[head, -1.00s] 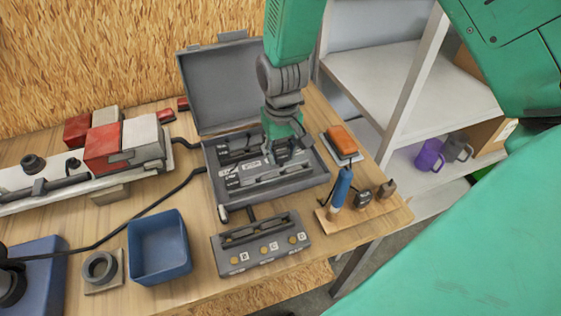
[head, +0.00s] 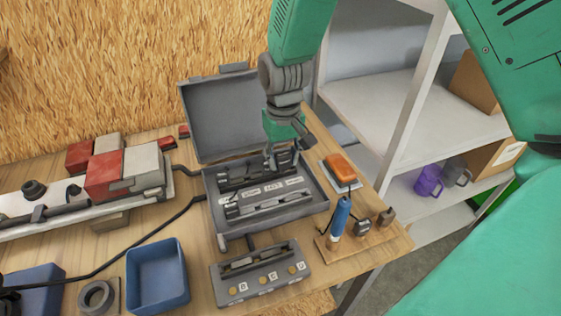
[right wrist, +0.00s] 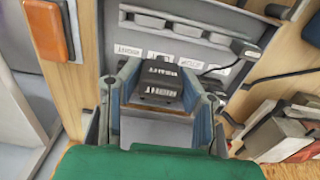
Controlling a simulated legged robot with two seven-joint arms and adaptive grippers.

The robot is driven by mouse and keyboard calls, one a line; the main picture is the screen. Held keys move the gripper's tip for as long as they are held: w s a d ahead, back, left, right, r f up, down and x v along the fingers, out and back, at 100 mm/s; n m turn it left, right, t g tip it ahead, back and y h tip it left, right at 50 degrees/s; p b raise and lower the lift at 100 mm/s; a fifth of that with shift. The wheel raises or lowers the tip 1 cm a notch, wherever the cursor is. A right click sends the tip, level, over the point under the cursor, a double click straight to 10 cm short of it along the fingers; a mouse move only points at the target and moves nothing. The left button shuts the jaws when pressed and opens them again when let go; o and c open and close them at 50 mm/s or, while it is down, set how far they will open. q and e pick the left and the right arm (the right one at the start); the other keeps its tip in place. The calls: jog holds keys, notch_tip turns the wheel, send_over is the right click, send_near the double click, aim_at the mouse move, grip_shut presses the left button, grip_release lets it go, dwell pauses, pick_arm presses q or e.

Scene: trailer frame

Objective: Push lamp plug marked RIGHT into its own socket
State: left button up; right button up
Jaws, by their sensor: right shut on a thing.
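My right gripper (head: 283,160) reaches down over the back part of the open grey case (head: 258,228). In the right wrist view its two fingers (right wrist: 160,82) are shut on a black plug (right wrist: 158,94) with white lettering that is upside down and too small to read surely. The plug is mostly hidden in the head view. White labels (head: 274,187) mark the case's middle strip; they also show in the right wrist view (right wrist: 196,67). The plug appears above the labelled strip; I cannot tell whether it touches a socket. My left gripper is not in view.
The case's raised lid (head: 222,112) stands behind my gripper. A lettered grey box (head: 262,277) and blue bin (head: 158,272) are in front. An orange-topped block (head: 339,165) and blue-handled tool (head: 340,217) stand right. Cables run in from the left.

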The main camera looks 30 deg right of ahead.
jog(key=w+d+f, duration=0.1)
jog(key=w+d, duration=0.5)
jog(key=d, duration=0.1)
jog(key=shift+w+f, duration=0.35)
jog(key=shift+f, duration=0.05)
jog(key=shift+a, duration=0.1)
jog(key=shift+f+b, duration=0.45)
jog(key=shift+f, duration=1.35)
jog(key=shift+f, duration=0.1)
jog(key=shift+f, duration=0.3)
jog(key=shift+f, duration=0.15)
jog(key=shift+f, duration=0.45)
